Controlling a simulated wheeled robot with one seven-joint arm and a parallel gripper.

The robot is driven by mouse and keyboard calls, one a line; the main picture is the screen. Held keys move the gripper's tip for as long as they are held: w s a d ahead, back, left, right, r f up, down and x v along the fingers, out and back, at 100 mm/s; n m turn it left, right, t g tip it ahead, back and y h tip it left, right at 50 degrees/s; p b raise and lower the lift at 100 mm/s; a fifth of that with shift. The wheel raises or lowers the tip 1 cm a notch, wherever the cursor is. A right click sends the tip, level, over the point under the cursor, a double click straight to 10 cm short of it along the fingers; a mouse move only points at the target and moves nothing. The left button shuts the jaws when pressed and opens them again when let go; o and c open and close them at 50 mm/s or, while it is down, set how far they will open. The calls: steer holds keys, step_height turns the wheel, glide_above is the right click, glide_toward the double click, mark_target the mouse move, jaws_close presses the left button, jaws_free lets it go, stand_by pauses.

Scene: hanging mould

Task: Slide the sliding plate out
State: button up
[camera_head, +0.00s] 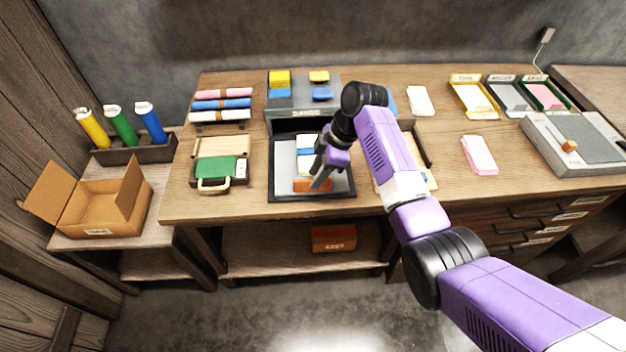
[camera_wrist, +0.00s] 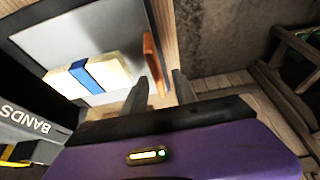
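The sliding plate (camera_head: 284,162) is a light grey sheet in a black frame at the middle of the bench. In the wrist view the plate (camera_wrist: 95,35) fills the upper left. An orange handle (camera_head: 305,186) stands at its near edge; it also shows in the wrist view (camera_wrist: 152,66). A cream block with a blue band (camera_wrist: 88,76) lies on the plate. My gripper (camera_head: 320,180) is at the handle, with its fingers (camera_wrist: 161,80) apart. The handle shows close to the left finger, partly between the fingertips; I cannot tell whether they touch.
A grey holder marked BANDS (camera_head: 300,120) stands behind the frame. A green case (camera_head: 218,170) lies to the left and a wooden-edged tray (camera_head: 424,150) to the right. An orange box (camera_head: 334,239) sits on the shelf below. The space before the bench's front edge is open.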

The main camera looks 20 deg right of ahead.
steer(key=v, duration=0.5)
steer(key=shift+f, duration=0.1)
stand_by(0.3)
